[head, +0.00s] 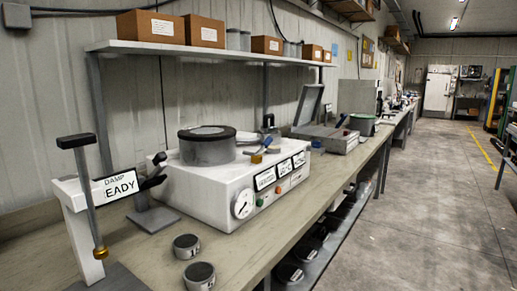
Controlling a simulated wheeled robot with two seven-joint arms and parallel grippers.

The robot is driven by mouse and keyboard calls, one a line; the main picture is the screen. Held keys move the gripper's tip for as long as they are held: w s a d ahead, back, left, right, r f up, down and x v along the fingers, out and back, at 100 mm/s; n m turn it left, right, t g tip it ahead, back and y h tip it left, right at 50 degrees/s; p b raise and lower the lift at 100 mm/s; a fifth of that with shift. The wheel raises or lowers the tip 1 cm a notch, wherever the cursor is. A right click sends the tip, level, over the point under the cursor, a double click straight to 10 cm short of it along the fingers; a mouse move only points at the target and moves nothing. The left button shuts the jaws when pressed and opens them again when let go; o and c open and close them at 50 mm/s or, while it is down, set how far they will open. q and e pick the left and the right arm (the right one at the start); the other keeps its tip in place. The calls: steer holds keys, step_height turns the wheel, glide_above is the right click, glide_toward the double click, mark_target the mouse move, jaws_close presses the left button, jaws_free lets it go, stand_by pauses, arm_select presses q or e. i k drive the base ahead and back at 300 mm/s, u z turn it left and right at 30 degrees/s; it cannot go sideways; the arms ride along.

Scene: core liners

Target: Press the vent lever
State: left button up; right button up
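A white box-shaped machine (232,188) stands on the bench, with a round gauge, several labels and small coloured buttons on its front. A dark grey round chamber (206,146) with a lid sits on its top. A dark lever-like part (154,178) stands at the machine's left side. Neither of my grippers is in view.
A white stand (80,222) with a "DAMP READY" sign and a T-handled rod is at the near left. Two small grey cylinders (199,276) stand on the bench front. A shelf (210,47) with boxes hangs above. The floor aisle (430,200) at right is clear.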

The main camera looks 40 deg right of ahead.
mark_target(268, 141)
steer(key=k, duration=1.35)
steer(key=z, duration=0.5)
steer(key=i, duration=0.5)
steer(key=z, duration=1.3)
steer(key=i, duration=1.1)
steer(key=u, duration=0.5)
steer(key=i, duration=0.95)
steer(key=u, duration=1.05)
